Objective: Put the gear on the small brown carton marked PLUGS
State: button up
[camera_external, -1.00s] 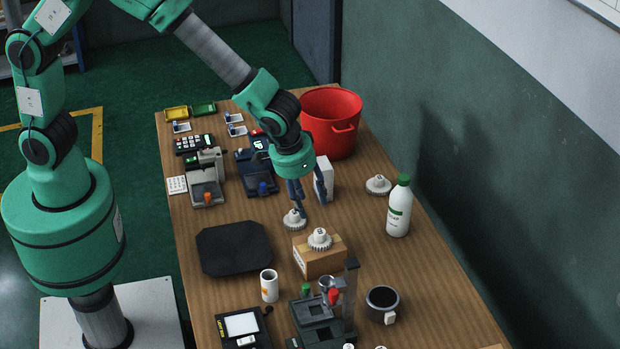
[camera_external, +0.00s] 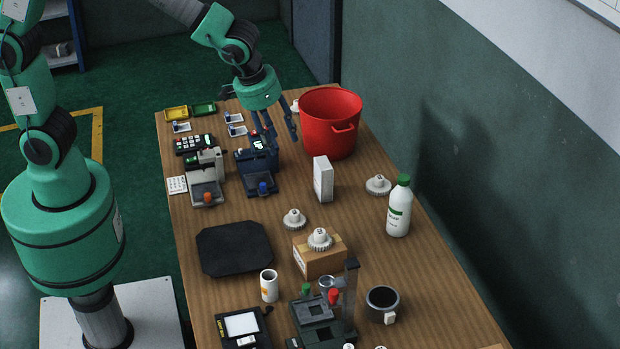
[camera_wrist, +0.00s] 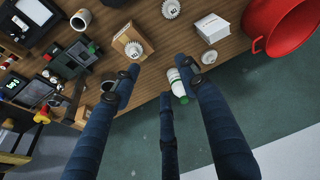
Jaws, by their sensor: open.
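A small brown carton (camera_external: 325,262) stands on the table, and a white gear (camera_external: 319,239) rests on top of it. The carton (camera_wrist: 122,37) and this gear (camera_wrist: 134,50) also show in the wrist view. The carton's print is too small to read. A second white gear (camera_external: 294,220) lies on the table just behind the carton, and a third (camera_external: 378,185) lies near the bottle. My gripper (camera_external: 278,142) is open and empty, above the far part of the table beside the red pot. In the wrist view my gripper (camera_wrist: 160,82) shows its spread fingers with nothing between them.
A red pot (camera_external: 330,125), a white box (camera_external: 323,180) and a white bottle (camera_external: 398,210) stand on the right side. A black tray (camera_external: 234,248), a white cup (camera_external: 269,286) and a dark mug (camera_external: 382,304) surround the carton. Devices crowd the far left.

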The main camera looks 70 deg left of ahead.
jog(key=s+a+r, duration=0.6)
jog(key=a+r, duration=0.1)
jog(key=r, duration=0.1)
jog(key=s+a+r, duration=0.2)
jog(key=s+a, duration=0.1)
jog(key=s, duration=0.4)
jog(key=s+a+r+m+t, duration=0.1)
jog(key=s+a+r, duration=0.2)
jog(key=s, duration=0.5)
jog(key=s+a+r+m+t, duration=0.1)
jog(key=s+a+r, duration=0.1)
jog(key=s, duration=0.6)
jog(key=shift+a+r+h, duration=0.15)
jog(key=shift+a+h, duration=0.15)
jog(key=shift+a, duration=0.5)
